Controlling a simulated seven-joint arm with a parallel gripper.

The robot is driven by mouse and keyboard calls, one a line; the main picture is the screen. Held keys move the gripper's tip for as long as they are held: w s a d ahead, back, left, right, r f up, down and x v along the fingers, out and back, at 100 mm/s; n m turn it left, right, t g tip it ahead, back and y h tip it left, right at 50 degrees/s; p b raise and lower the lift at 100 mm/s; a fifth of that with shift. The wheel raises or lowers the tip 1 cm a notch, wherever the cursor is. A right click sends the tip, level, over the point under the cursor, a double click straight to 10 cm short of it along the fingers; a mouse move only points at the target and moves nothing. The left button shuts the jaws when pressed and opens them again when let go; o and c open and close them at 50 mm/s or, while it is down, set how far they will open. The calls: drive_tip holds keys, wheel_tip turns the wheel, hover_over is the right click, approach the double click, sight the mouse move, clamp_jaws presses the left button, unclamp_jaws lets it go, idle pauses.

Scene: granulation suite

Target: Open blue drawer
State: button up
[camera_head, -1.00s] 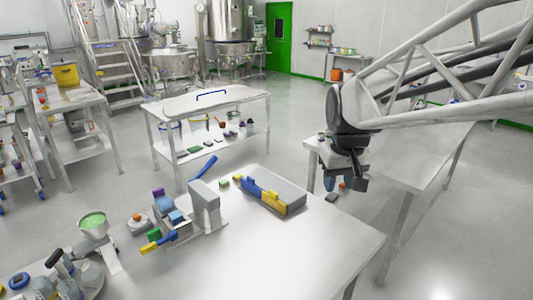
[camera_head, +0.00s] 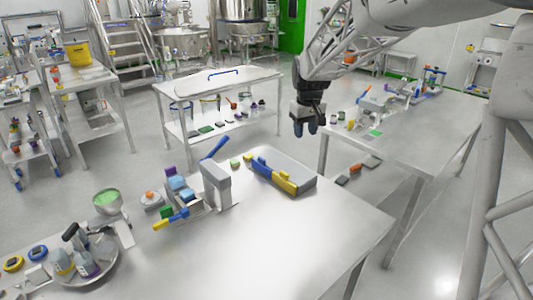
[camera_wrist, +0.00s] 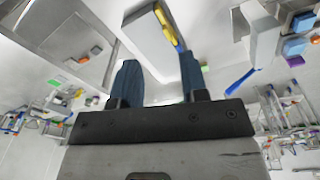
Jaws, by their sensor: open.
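A grey box (camera_head: 293,168) lies on the near steel table, with a blue drawer front (camera_head: 258,164) and a yellow drawer front (camera_head: 284,184) side by side along its near-left side. Both fronts look flush with the box, though they are small in the picture. My gripper (camera_head: 306,129) hangs above and beyond the box, fingers down, open and empty. In the wrist view, the dark blue fingers (camera_wrist: 160,65) are spread apart. The grey box (camera_wrist: 146,38) shows past them with its yellow front (camera_wrist: 165,22); the blue front is partly hidden by a finger.
A grey press-like device (camera_head: 217,186) with a blue lever stands left of the box. A tray of bottles (camera_head: 112,262) is at the near left. The near table (camera_head: 290,240) is bare in front of the box. Another table (camera_head: 430,135) with small items stands at the right.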

drive_tip(key=w+a+f+n, duration=0.1)
drive_tip(key=w+a+f, duration=0.3)
drive_tip(key=w, duration=0.2)
drive_tip(key=w+a+f+n, duration=0.1)
drive_tip(key=w+a+f, duration=0.25)
drive_tip(key=w, duration=0.35)
drive_tip(key=n+g, duration=0.1)
drive_tip(key=n, duration=0.1)
hover_over(262, 159)
drive_tip(key=f, duration=1.1)
drive_tip(key=shift+w+f, duration=0.25)
drive_tip(key=shift+f, duration=0.2)
drive_tip(key=shift+f, duration=3.75)
drive_tip(key=shift+c, duration=0.3)
clamp_jaws()
